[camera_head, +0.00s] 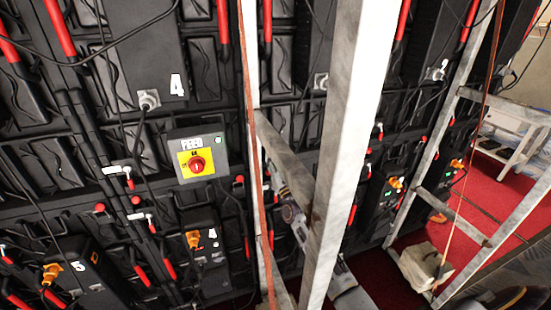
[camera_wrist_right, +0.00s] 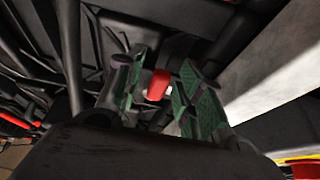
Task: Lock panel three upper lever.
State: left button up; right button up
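In the right wrist view, a red-tipped lever (camera_wrist_right: 158,85) shows between the two green-padded fingers of my right gripper (camera_wrist_right: 156,92). The fingers are apart, with a narrow gap beside the red tip; no clear grip shows. In the head view my right gripper (camera_head: 290,212) is low at the panel wall, partly hidden by the pale metal frame, and the lever near it is hidden. Other small red-tipped levers with white bodies, one upper (camera_head: 120,171) and one lower (camera_head: 143,216), show at left. No label identifies panel three clearly. My left gripper is out of view.
A pale metal upright (camera_head: 346,130) stands close in front of the wall, beside my right arm. A second metal frame (camera_head: 447,130) and red carpet (camera_head: 490,195) are at right.

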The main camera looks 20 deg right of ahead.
jog(key=v, duration=1.2)
dwell(0.7)
jog(key=shift+s, duration=0.1)
dwell(0.6)
